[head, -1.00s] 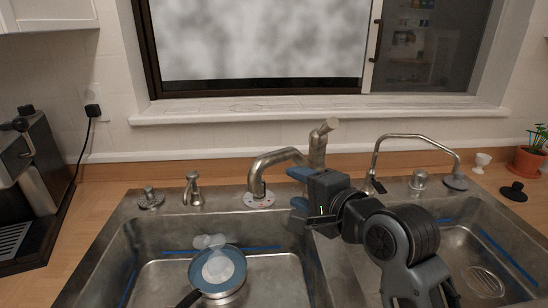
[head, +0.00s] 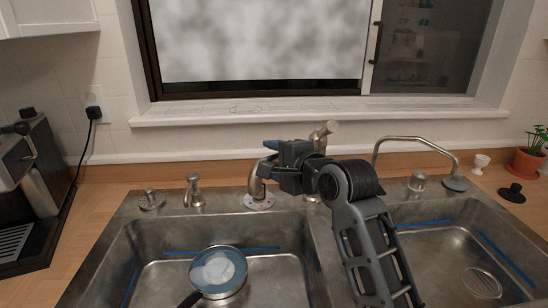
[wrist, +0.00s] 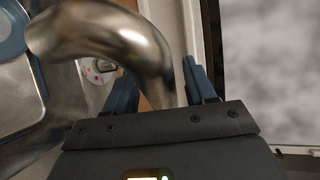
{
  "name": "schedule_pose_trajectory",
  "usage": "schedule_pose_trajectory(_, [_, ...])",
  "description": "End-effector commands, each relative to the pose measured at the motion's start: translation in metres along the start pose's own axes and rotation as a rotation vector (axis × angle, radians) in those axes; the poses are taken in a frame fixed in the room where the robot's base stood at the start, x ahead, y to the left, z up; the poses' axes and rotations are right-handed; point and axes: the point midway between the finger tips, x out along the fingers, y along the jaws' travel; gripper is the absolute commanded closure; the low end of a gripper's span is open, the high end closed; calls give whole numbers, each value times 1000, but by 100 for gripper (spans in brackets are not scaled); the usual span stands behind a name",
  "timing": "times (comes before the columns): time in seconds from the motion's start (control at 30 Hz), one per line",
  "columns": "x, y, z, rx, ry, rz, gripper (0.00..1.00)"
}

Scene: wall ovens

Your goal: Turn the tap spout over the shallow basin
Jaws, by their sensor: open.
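The metal tap (head: 318,144) stands at the back of the sink. Its bent pipe (head: 257,187) shows left of my gripper, above a round marked plate (head: 258,203). My gripper (head: 268,158) covers the middle of the pipe in the head view. In the wrist view, the thick curved pipe (wrist: 105,35) passes between my two open blue fingers (wrist: 160,72), apparently without being clamped. Contact cannot be told. The left basin (head: 140,245) and right basin (head: 420,235) lie side by side; which is shallower is unclear.
A pan (head: 222,270) sits in the left basin. A small dispenser (head: 193,190) stands left of the tap, and a thin curved faucet (head: 415,140) stands right. A coffee machine (head: 38,185) is at far left, a potted plant (head: 530,158) at far right.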

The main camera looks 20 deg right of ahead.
Motion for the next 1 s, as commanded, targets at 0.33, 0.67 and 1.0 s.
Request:
schedule_pose_trajectory(0.33, [1, 0, 0, 0, 0, -1, 53])
schedule_pose_trajectory(0.67, [1, 0, 0, 0, 0, 0, 85])
schedule_pose_trajectory(1.0, [1, 1, 0, 0, 0, 0, 100])
